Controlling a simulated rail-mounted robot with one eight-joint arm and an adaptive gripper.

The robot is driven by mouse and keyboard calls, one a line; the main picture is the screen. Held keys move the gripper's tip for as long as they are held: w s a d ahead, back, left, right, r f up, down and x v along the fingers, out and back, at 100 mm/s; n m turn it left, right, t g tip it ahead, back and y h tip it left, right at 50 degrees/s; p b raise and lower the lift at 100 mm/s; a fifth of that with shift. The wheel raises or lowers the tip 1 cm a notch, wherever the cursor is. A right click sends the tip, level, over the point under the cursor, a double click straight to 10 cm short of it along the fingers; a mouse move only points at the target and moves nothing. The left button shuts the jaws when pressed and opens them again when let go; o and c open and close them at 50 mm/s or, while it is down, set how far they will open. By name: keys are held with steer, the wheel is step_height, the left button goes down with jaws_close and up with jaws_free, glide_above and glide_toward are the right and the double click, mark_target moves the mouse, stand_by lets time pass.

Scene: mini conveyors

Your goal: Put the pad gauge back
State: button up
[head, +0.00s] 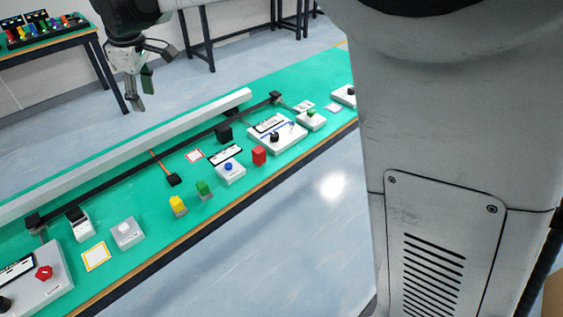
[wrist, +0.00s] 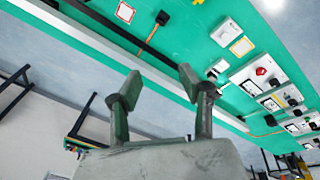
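My gripper (head: 141,97) hangs at the upper left in the head view, above and behind the green bench (head: 152,232). In the wrist view my gripper (wrist: 158,73) has its two fingers wide apart with nothing between them. I cannot tell for sure which thing is the pad gauge. Small pieces on the bench include a yellow block (head: 177,204), a green block (head: 203,188), a red block (head: 259,156) and a white block with a grey round top (head: 126,233). My gripper touches none of them.
A long grey rail (head: 130,152) and a dark conveyor strip (head: 115,176) run along the bench. A yellow-framed white square (head: 96,256) and a red-framed square (head: 194,156) lie flat. White control boxes (head: 277,138) stand farther right. A side table (head: 45,45) holds several coloured pieces.

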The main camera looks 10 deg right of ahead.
steer(key=s+d+r+m+t, duration=0.1)
steer(key=s+d+r+m, duration=0.15)
steer(key=s+d, duration=0.6)
steer(key=s+d+r+m+t, duration=0.1)
steer(key=s+d+m, duration=0.25)
steer(key=d, duration=0.95)
steer(key=s+d+f+m+t, duration=0.1)
steer(key=s+d+f+m, duration=0.3)
steer(key=s+d, duration=0.3)
steer(key=s+d+f+m+t+h, duration=0.1)
steer(key=s+d+f+m, duration=0.3)
steer(key=s+d, duration=0.3)
steer(key=shift+s+d+f+m+t, duration=0.3)
steer(key=shift+s+d+f+t, duration=0.1)
steer(key=shift+s+f, duration=0.5)
steer(key=shift+s+r, duration=0.1)
